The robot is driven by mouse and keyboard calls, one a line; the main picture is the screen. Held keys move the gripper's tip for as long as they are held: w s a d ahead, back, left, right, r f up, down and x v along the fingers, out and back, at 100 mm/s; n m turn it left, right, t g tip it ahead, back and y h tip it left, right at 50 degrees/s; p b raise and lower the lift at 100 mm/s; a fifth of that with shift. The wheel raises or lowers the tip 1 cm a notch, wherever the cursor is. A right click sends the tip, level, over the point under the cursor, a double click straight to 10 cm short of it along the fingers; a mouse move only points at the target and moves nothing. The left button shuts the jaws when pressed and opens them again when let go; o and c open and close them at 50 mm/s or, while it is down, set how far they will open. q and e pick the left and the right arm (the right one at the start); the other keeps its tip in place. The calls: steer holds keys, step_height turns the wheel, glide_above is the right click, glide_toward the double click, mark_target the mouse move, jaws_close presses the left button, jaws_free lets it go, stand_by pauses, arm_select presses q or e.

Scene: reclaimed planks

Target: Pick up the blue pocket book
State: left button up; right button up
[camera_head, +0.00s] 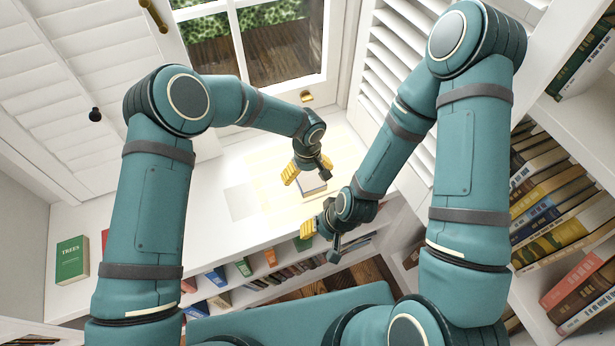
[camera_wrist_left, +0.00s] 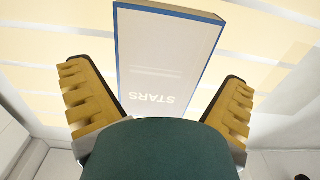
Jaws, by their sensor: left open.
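The blue pocket book (camera_wrist_left: 165,60) shows in the left wrist view with a pale, washed-out cover, blue edges and the word STARS upside down. In the head view the book (camera_head: 313,186) is on the white top below the window, partly hidden by my left gripper (camera_head: 307,173). My left gripper is open, with its yellow-padded fingers (camera_wrist_left: 155,75) on either side of the book's near end and gaps showing beside it. My right gripper (camera_head: 320,238) is open and empty near the front edge of the white top.
A green book titled TREES (camera_head: 72,260) stands at the left of the white top (camera_head: 215,215). Several small books (camera_head: 243,267) fill the shelf below its front edge. A full bookshelf (camera_head: 550,205) stands at the right. White shutters (camera_head: 390,60) flank the window.

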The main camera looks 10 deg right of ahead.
arm_select(q)
steer(key=shift+f, duration=0.4)
steer(key=c, duration=1.1)
steer(key=shift+r, duration=0.1)
